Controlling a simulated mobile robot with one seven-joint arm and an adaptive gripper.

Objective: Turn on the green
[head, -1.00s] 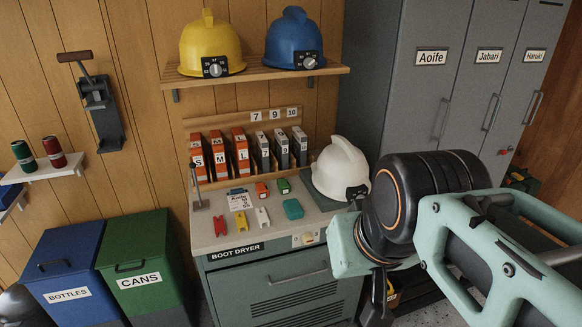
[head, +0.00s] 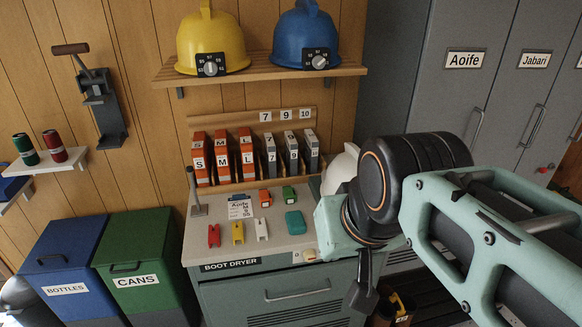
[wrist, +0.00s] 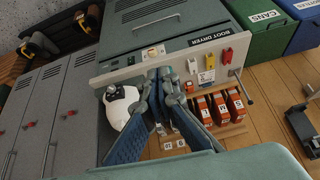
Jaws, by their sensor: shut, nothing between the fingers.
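A small green block-like item (head: 289,194) lies on the boot dryer's top, beside a similar orange item (head: 266,198). A teal box (head: 295,222) lies in front of them. Other green things are the CANS bin (head: 138,255) on the floor and a can (head: 25,149) on the left shelf. My gripper (wrist: 160,80) is shut and empty in the wrist view, over the counter from that camera's side and hiding part of it. In the head view my arm is right of the counter, and the fingertips are hard to make out.
The boot dryer (head: 230,265) carries red, yellow and white clips, a card and a lever (head: 196,195). Numbered and lettered binders (head: 245,158) stand behind. A white helmet (wrist: 120,105) sits at the counter's end, mostly behind my arm in the head view. Lockers (head: 450,95) stand right.

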